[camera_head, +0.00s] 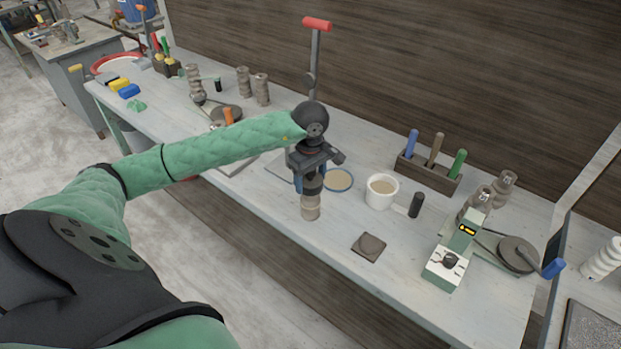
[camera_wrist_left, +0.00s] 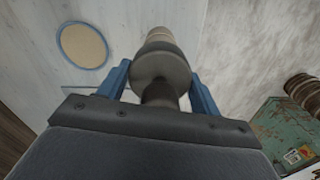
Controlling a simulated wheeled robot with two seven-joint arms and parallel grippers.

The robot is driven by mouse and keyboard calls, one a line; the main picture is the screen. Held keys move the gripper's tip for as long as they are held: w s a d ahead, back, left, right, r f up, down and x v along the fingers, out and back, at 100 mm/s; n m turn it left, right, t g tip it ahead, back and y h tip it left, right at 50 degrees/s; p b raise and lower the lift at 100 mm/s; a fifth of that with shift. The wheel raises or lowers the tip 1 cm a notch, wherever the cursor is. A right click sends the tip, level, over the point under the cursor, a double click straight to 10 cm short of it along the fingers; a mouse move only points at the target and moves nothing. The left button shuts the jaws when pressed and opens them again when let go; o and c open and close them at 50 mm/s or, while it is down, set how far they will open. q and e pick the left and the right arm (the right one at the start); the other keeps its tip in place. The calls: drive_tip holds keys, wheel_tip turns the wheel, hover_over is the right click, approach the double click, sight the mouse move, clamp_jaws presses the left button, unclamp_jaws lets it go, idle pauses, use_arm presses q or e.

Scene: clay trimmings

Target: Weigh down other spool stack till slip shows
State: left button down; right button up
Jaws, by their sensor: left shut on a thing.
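My left gripper (camera_head: 311,187) is over the middle of the bench near its front edge. Its blue fingers are shut on a grey-brown spool-shaped piece (camera_head: 310,208). In the left wrist view this piece (camera_wrist_left: 160,66) is between the fingers, with a narrow neck and a wide round body. I cannot tell whether it touches the bench. Ribbed spool stacks stand at the back left (camera_head: 243,80), (camera_head: 261,89). More stand at the right (camera_head: 503,184), (camera_head: 484,196), behind a green device (camera_head: 447,265) with a yellow label. My right gripper is out of view.
A blue-rimmed dish (camera_head: 338,180), a white cup (camera_head: 381,191) and a dark cylinder (camera_head: 416,205) stand right of the gripper. A square tile (camera_head: 369,246) lies in front. A wooden rack (camera_head: 427,174) with coloured handles stands behind. A red-topped post (camera_head: 315,60) rises behind the arm.

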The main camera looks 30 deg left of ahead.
use_arm(q)
drive_tip(key=shift+f, duration=0.1)
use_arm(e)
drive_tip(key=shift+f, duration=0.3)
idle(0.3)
use_arm(q)
drive_tip(key=shift+c, duration=1.2)
unclamp_jaws()
drive_tip(key=shift+f, duration=0.15)
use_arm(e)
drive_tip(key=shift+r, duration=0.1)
use_arm(q)
drive_tip(key=shift+r+b, duration=0.35)
drive_tip(key=shift+b, duration=0.25)
wheel_tip(320, 180, up, 6)
drive_tip(key=shift+f+b, duration=0.15)
drive_tip(key=shift+b, duration=1)
drive_tip(key=shift+r, duration=0.8)
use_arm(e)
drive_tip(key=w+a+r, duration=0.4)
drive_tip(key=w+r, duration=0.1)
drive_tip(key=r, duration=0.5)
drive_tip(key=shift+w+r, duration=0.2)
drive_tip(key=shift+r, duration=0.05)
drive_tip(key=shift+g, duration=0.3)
